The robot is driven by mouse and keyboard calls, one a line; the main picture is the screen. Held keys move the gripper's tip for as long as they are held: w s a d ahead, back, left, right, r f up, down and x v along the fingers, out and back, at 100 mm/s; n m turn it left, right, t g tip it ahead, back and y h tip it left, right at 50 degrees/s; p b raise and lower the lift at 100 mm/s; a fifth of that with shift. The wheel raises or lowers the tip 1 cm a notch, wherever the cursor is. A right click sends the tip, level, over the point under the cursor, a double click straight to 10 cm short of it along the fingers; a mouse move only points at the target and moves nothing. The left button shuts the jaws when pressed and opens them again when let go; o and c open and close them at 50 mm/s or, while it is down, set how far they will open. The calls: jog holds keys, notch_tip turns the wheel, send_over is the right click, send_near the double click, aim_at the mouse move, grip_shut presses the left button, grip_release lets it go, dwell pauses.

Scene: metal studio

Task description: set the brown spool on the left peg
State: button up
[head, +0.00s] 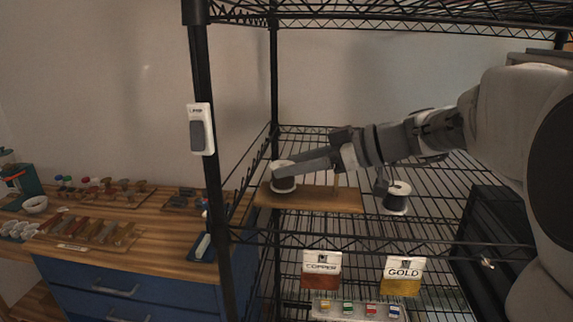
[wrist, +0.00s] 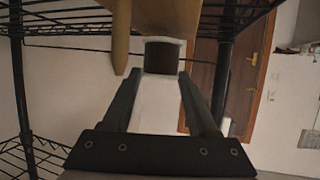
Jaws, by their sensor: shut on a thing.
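The brown spool (head: 284,185) has white flanges and is at the left end of the wooden peg board (head: 317,199) in the head view. My gripper (head: 287,167) reaches in from the right and is shut on it. In the wrist view the spool's brown winding (wrist: 161,57) shows between the fingers of my gripper (wrist: 163,78), close against the board (wrist: 165,15). The left peg is hidden by the spool and gripper. The right peg (head: 336,181) stands bare. I cannot tell whether the spool rests fully on the board.
A dark spool (head: 397,198) with white flanges stands on the wire shelf right of the board. Copper (head: 322,268) and gold (head: 402,275) packets are below. A black rack post (head: 212,190) stands at the left, beside a wooden workbench (head: 105,225).

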jog(key=shift+f+b, duration=0.65)
jog(key=shift+b, duration=0.25)
jog(key=o, duration=1.1)
jog(key=shift+c, duration=0.2)
jog(key=shift+b+v, duration=0.65)
jog(key=shift+v, duration=4.85)
jog(key=shift+f, duration=0.1)
jog(key=s+a+f+m+h+p, duration=0.1)
jog(key=s+m, duration=0.1)
jog(key=s, duration=0.1)
jog(key=s+a+f+m+g+h+p, duration=0.1)
jog(key=s, duration=0.2)
jog(key=s+a+f+m+h+p, duration=0.1)
jog(key=s+a+f+m+h, duration=0.1)
jog(key=s, duration=0.1)
jog(key=shift+m+g+p, duration=0.3)
jog(key=shift+g+p, duration=0.1)
jog(key=s+d+f+m+t+h+p, duration=0.1)
jog(key=s+d+f+m+h+p, duration=0.2)
jog(key=s+m+h, duration=0.4)
jog(key=s+f+h+p, duration=0.1)
jog(key=s+f, duration=0.1)
jog(key=shift+s+d+t+p, duration=0.3)
jog(key=shift+d+p, duration=0.1)
